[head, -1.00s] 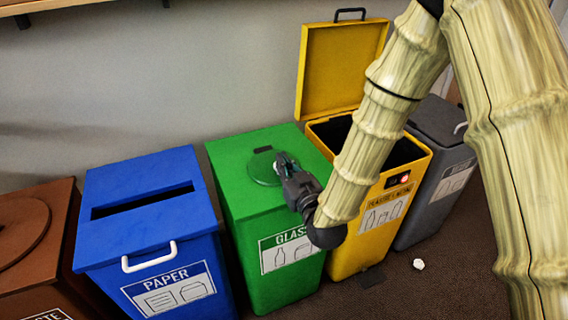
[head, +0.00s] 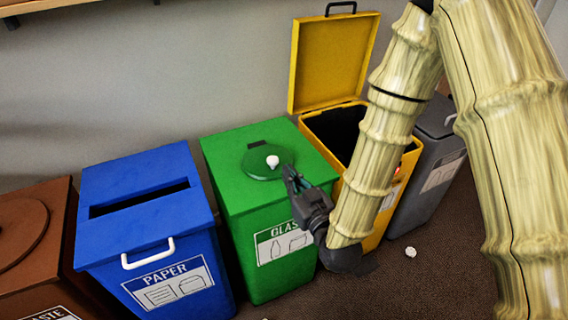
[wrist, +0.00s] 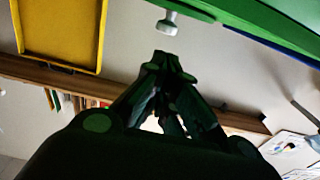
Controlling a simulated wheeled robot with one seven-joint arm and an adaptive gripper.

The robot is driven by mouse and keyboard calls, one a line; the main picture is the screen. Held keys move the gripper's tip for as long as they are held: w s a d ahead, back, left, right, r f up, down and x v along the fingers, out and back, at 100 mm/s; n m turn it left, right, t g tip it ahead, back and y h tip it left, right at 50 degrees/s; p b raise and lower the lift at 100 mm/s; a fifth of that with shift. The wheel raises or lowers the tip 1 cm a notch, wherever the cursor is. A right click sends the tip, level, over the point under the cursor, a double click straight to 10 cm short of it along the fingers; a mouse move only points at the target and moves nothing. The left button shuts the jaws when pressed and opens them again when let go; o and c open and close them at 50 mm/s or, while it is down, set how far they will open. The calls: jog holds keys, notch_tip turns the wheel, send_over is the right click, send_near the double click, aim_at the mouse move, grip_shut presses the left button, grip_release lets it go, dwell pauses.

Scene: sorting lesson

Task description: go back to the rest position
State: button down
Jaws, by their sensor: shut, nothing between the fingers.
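My gripper (head: 290,176) is shut and empty, just in front of and to the right of the round lid on the green glass bin (head: 225,170). The lid's white knob (head: 272,161) is in plain view and apart from the fingers. In the wrist view my gripper (wrist: 165,58) points toward the wall, with its fingertips together. The white knob (wrist: 167,24) shows just beyond the tips, under the green bin's edge (wrist: 235,20).
The yellow bin (head: 330,120) stands open with its lid (head: 335,60) up. A grey bin (head: 440,150) is at right, a blue paper bin (head: 140,235) and a brown bin (head: 50,225) at left. A crumpled white scrap (head: 410,252) lies on the floor.

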jog(key=s+d+f+m+g+h, duration=0.1)
jog(key=s+d+f+g+h, duration=0.35)
jog(key=f, duration=0.65)
jog(key=s+d+f+m+g+h, duration=0.15)
jog(key=s+d+f, duration=0.45)
jog(key=f, duration=0.6)
jog(key=s+d+f+m+g+h, duration=0.2)
jog(key=s+d+f+g, duration=0.4)
jog(key=s, duration=0.4)
jog(key=s+d+f+m+g+h, duration=0.15)
jog(key=s+d+f+g, duration=0.25)
jog(key=s+d+f, duration=0.55)
notch_tip(320, 180, up, 20)
jog(key=s+a+p, duration=0.1)
jog(key=s+p, duration=0.1)
jog(key=p, duration=1.7)
jog(key=shift+r, duration=0.1)
